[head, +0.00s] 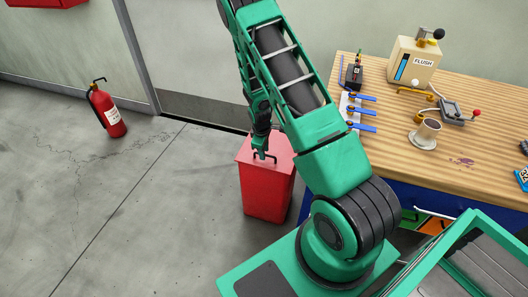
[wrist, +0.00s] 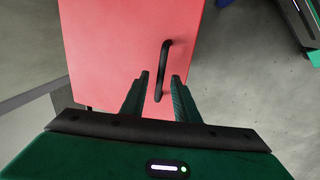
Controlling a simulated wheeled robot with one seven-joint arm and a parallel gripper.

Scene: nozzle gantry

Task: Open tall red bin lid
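The tall red bin (head: 266,192) stands on the floor at the left end of the workbench. Its red lid (wrist: 112,50) fills much of the wrist view and looks shut. A black bar handle (wrist: 163,68) sticks up from the lid. My gripper (wrist: 160,80) is open, with one finger on each side of the handle's near end. I cannot tell whether either finger touches it. In the head view my gripper (head: 263,153) is at the lid's handle, and my arm hides part of the scene behind it.
A wooden workbench (head: 470,160) with a flush unit (head: 415,62), blue-handled valves (head: 360,112) and a metal cup (head: 426,133) stands to the right. A fire extinguisher (head: 106,108) stands by the wall at left. The floor (head: 150,220) left of the bin is clear.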

